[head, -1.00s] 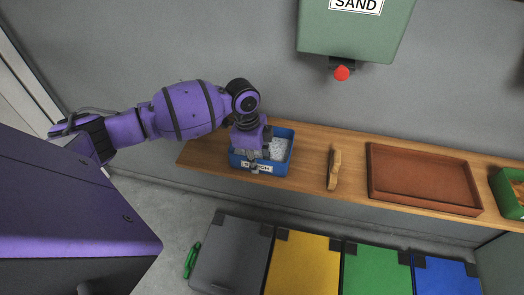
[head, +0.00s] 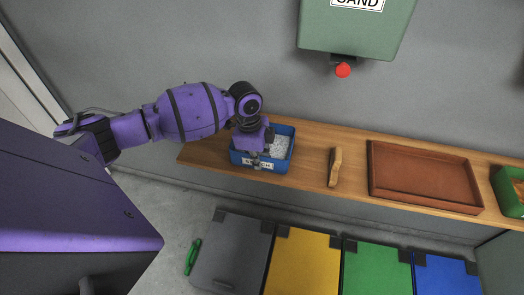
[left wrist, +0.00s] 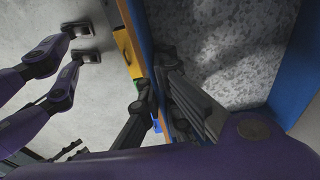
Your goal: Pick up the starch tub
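The starch tub (head: 286,160) is an open blue tub with pale speckled contents and a white front label, partly covered by my gripper. It sits upright on the left part of the wooden shelf. My left gripper (head: 260,158) points down at the tub's front wall, one finger inside and one outside. In the left wrist view the fingers of the left gripper (left wrist: 156,75) close on the blue wall of the tub (left wrist: 139,22), with the speckled contents to the right. My right gripper is out of view.
On the wooden shelf (head: 212,152), a brush (head: 335,167) lies right of the tub, then an empty brown tray (head: 420,176) and a green tub (head: 507,194). A green SAND hopper (head: 355,30) with a red knob hangs above. Coloured bin lids (head: 302,262) stand below.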

